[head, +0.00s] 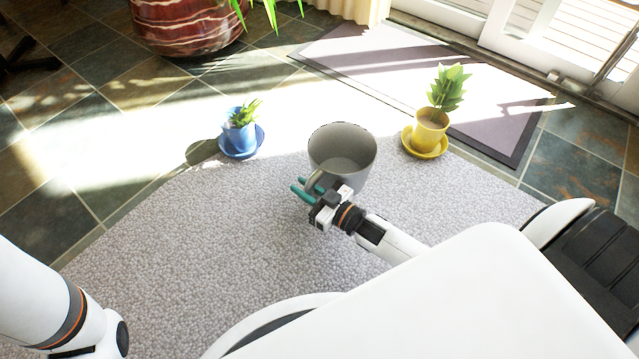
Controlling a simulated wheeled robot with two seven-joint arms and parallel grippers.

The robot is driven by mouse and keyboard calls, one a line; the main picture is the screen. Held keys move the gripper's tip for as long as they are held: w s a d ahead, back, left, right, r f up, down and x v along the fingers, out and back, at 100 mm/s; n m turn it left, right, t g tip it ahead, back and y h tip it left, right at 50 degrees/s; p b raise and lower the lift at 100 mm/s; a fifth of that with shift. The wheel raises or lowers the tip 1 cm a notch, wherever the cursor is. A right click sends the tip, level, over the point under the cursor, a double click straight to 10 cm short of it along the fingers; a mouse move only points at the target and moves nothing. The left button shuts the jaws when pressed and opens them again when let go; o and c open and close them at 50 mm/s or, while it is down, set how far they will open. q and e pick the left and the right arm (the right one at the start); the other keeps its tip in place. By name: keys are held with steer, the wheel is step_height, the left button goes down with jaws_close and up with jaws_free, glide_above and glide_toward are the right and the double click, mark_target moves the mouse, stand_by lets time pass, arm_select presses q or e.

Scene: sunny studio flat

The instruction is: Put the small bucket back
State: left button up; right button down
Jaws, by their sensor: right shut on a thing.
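The small bucket (341,143) is grey, round and open at the top. It stands upright near the middle of the head view, between two potted plants. My right gripper (309,187) has teal fingers and is at the bucket's near left side. It is shut on the bucket, at what looks like a grey handle there. The gripper hides part of the bucket's lower side, and I cannot tell whether its base touches the rug. Of my left arm only a link shows at the lower left; its gripper is out of view.
A blue pot on a saucer (240,133) stands left of the bucket, a yellow pot (430,130) right. Behind are a purple-grey mat (380,60), a big red planter (188,25) and a glass door. The grey rug (190,240) is clear at front left.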

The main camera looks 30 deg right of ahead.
step_height(320, 180, down, 9)
steer(key=b, duration=0.6)
steer(key=shift+r+b, duration=0.15)
steer(key=shift+b, duration=0.15)
steer(key=shift+r, duration=0.2)
steer(key=shift+f, duration=0.15)
steer(key=c, duration=1.6)
jaws_free()
steer(key=shift+f, duration=0.1)
steer(key=o, duration=0.3)
